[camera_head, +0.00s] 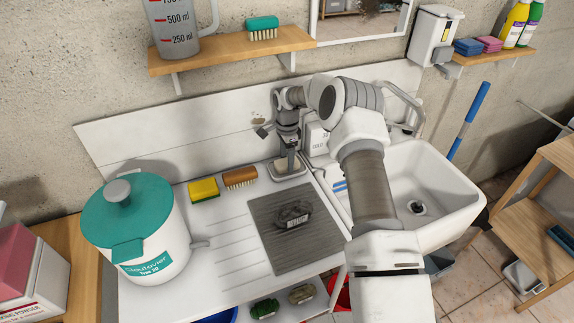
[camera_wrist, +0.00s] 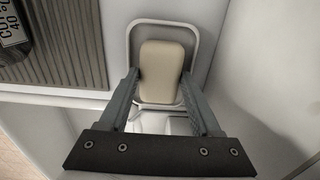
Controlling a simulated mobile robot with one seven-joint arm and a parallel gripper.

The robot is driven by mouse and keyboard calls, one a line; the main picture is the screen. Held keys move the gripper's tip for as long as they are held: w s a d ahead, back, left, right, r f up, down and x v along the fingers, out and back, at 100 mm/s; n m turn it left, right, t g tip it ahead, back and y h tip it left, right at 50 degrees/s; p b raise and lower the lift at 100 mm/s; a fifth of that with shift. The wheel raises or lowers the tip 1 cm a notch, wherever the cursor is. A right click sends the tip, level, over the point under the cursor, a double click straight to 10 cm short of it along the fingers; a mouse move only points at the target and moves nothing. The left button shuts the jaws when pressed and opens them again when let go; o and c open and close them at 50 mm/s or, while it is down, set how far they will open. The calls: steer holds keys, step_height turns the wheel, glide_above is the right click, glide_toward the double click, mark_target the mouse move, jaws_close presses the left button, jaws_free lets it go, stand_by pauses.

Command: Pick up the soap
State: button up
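The soap (camera_wrist: 161,72) is a beige, rounded bar lying in a pale, shallow soap dish (camera_wrist: 193,32). In the wrist view my gripper (camera_wrist: 160,76) is open, with one finger on each side of the soap's near half. Whether the fingertips touch it or hover just above cannot be told. In the head view my gripper (camera_head: 290,152) points down over the soap dish (camera_head: 291,174), at the back of the counter left of the sink. The soap (camera_head: 281,164) is partly hidden there by the gripper.
A dark grey mat (camera_head: 262,232) with a black digital device (camera_head: 293,214) lies in front of the dish. A yellow sponge (camera_head: 203,190) and a wooden brush (camera_head: 240,177) lie to the left. A white dispenser (camera_head: 316,137) stands close on the right, before the sink (camera_head: 455,205).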

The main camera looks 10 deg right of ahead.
steer(key=c, duration=0.9)
steer(key=shift+r, duration=0.1)
steer(key=shift+r, duration=0.3)
steer(key=r, duration=0.2)
steer(key=d+r+b, duration=0.1)
steer(key=r, duration=0.1)
steer(key=shift+d, duration=0.1)
steer(key=s+d+r+b, duration=0.1)
steer(key=s+d+r, duration=0.1)
steer(key=d+r, duration=0.4)
steer(key=d, duration=0.4)
steer(key=shift+d+r, duration=0.15)
